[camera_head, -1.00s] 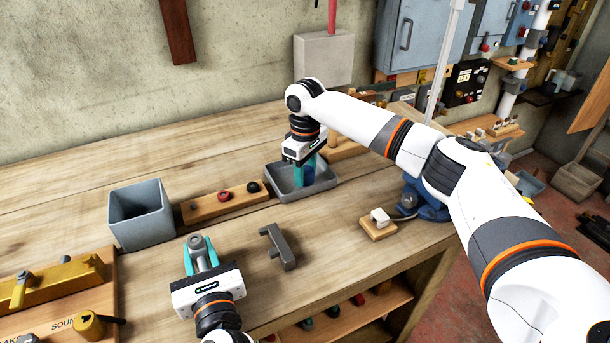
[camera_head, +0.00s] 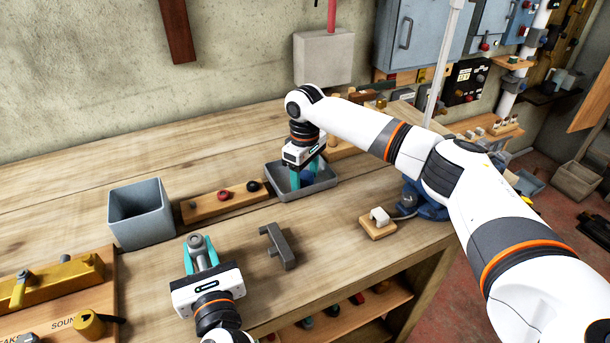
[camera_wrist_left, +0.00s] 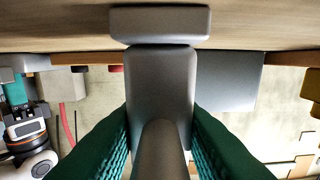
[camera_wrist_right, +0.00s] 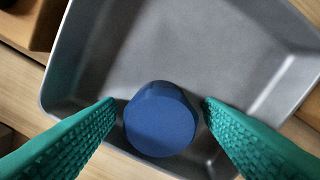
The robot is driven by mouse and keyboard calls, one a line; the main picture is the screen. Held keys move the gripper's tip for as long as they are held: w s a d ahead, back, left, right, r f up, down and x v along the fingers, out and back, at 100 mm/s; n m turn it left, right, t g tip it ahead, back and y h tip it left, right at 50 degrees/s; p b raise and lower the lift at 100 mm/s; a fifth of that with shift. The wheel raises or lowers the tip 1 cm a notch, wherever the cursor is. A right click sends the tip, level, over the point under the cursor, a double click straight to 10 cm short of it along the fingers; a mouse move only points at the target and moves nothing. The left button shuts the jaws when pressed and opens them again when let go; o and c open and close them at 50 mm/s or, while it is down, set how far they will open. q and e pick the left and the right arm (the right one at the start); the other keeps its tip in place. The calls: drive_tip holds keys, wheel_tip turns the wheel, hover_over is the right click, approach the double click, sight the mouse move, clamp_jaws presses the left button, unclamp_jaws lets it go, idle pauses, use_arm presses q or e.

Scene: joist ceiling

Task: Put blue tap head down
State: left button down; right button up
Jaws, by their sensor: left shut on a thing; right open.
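The blue tap head (camera_wrist_right: 160,120) lies on the floor of a grey tray (camera_head: 325,181), near one wall. In the right wrist view it sits between the two teal fingers of my right gripper (camera_wrist_right: 160,112), with a gap on each side. In the head view my right gripper (camera_head: 306,178) reaches down into the tray and mostly hides the tap head (camera_head: 307,175). My left gripper (camera_head: 202,250) is shut on a grey T-shaped part (camera_wrist_left: 160,85) above the front of the bench.
A grey open bin (camera_head: 140,215) stands left of a wooden strip (camera_head: 205,206) with red and black knobs. A grey bracket (camera_head: 279,246) lies near the left gripper. A small wooden block with a white piece (camera_head: 379,222) sits to the right.

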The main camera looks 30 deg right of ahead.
sight(305, 174)
use_arm(q)
drive_tip(key=shift+f, duration=0.1)
use_arm(e)
wheel_tip(305, 174, up, 12)
drive_tip(key=shift+r, duration=0.1)
idle(0.5)
use_arm(q)
drive_tip(key=c, duration=1)
unclamp_jaws()
